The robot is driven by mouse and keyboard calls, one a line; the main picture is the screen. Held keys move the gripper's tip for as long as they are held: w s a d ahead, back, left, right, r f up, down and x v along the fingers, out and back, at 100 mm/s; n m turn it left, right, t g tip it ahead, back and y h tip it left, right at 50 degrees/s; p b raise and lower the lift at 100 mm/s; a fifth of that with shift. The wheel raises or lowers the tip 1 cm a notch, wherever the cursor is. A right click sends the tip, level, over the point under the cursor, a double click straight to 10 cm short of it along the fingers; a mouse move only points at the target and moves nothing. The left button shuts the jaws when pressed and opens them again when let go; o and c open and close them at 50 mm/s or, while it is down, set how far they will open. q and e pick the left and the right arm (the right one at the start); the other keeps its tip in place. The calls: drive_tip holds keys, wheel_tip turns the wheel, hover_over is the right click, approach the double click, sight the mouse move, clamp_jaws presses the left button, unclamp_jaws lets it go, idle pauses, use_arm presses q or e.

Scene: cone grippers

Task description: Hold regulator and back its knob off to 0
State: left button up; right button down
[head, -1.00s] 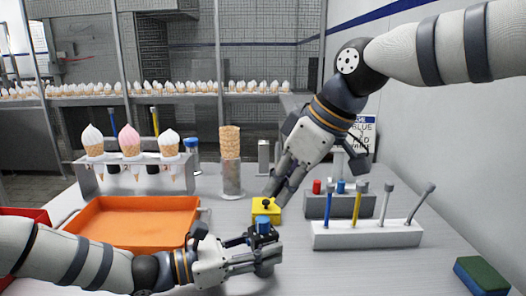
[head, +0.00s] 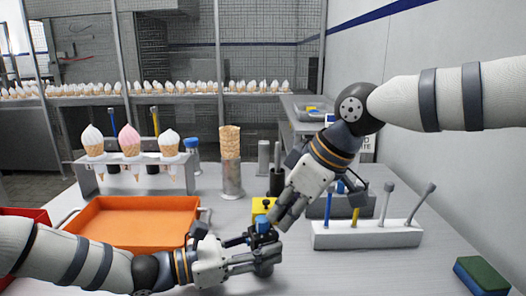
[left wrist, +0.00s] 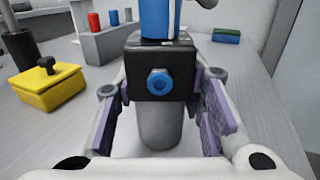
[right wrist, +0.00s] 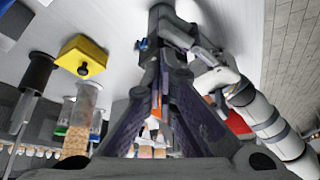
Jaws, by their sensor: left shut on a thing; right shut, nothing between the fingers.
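The regulator has a black body (left wrist: 160,80), a grey lower cylinder, a blue hex fitting on its front and a blue knob (left wrist: 157,18) on top. In the head view, the blue knob (head: 262,224) shows in the front middle of the table. My left gripper (head: 258,262) is shut on the regulator, with a finger on each side, and holds it upright. My right gripper (head: 276,222) is shut and empty, its fingertips close beside the knob. I cannot tell whether they touch. The knob's setting is not readable.
A yellow block (head: 262,205) with a black knob stands just behind the regulator. A white rack (head: 370,235) of tools is at the right, and a grey holder (head: 345,206) behind it. An orange tray (head: 130,222) lies left. The front right table is clear except for a green-topped sponge (head: 482,274).

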drive_tip(key=shift+f, duration=0.3)
drive_tip(key=shift+w+a, duration=0.2)
drive_tip(key=shift+a, duration=0.35)
idle(0.7)
use_arm(q)
drive_tip(key=shift+s+d, duration=0.1)
use_arm(e)
drive_tip(key=shift+s+a+f, duration=0.1)
drive_tip(key=shift+s+a, duration=0.05)
drive_tip(key=shift+s, duration=0.1)
idle(0.6)
drive_tip(key=shift+s+d, duration=0.25)
drive_tip(key=shift+d, duration=0.05)
wheel_tip(320, 180, up, 6)
idle(0.3)
drive_tip(key=shift+w, duration=0.1)
